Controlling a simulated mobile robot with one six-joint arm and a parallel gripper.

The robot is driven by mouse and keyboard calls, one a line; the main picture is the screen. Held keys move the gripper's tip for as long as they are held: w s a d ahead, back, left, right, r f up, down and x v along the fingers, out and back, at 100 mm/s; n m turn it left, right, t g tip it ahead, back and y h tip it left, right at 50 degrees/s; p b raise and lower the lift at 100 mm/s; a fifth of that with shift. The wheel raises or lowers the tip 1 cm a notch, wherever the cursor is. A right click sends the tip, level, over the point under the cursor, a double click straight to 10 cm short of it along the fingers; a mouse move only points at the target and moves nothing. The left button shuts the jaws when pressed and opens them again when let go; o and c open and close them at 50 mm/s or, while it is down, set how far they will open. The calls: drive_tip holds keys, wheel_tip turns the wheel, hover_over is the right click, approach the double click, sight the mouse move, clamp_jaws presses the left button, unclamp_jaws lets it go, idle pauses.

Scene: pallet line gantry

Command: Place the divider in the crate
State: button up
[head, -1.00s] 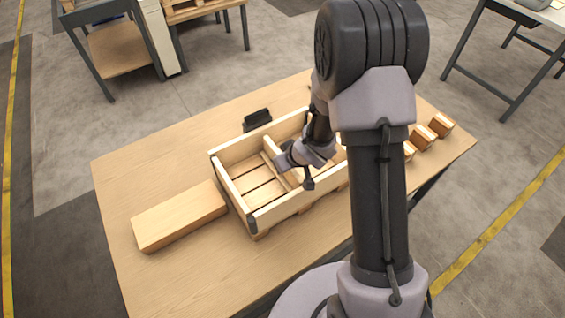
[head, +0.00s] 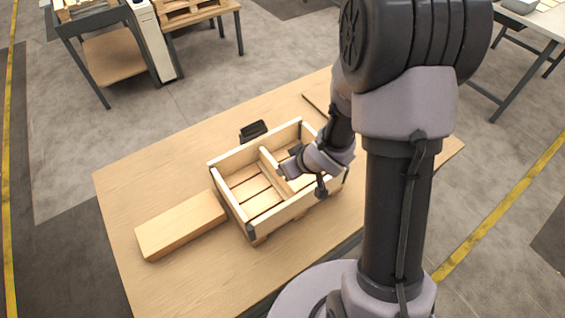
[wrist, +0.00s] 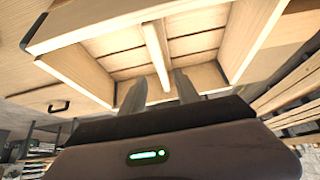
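The wooden crate (head: 232,203) stands on the table, with its open top up; its walls also show in the wrist view (wrist: 80,77). The divider (head: 271,170), a light wooden board, stands across the inside of the crate and splits its floor. In the wrist view the divider (wrist: 156,50) runs between the crate's long walls. My gripper (head: 289,162) is over the right part of the crate, near the divider. In the wrist view my gripper (wrist: 158,86) has its two fingers apart and nothing held between them. My wrist hides part of the crate's right side.
A long wooden block (head: 180,224) lies on the table (head: 150,175) left of the crate. A black handle-like item (head: 253,131) sits behind the crate. A thin board (head: 319,101) lies at the table's back.

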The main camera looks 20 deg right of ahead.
drive_tip(key=shift+s+d+r, duration=0.15)
drive_tip(key=shift+s+r, duration=0.1)
drive_tip(key=shift+r, duration=0.4)
drive_tip(key=s+d+r+m+h, duration=0.1)
drive_tip(key=d+r+m+h, duration=0.1)
drive_tip(key=r, duration=0.5)
drive_tip(key=s+d+r+m+h, duration=0.1)
drive_tip(key=s+d+r+m, duration=0.1)
drive_tip(key=r, duration=0.4)
drive_tip(key=s+a+r+m+y, duration=0.1)
drive_tip(key=s+a+r+m, duration=0.1)
drive_tip(key=s+a+r, duration=0.3)
drive_tip(key=s+a+r+m+y, duration=0.2)
drive_tip(key=s+a+r, duration=0.3)
drive_tip(key=s, duration=0.6)
drive_tip(key=shift+r, duration=0.7)
drive_tip(key=shift+s, duration=0.15)
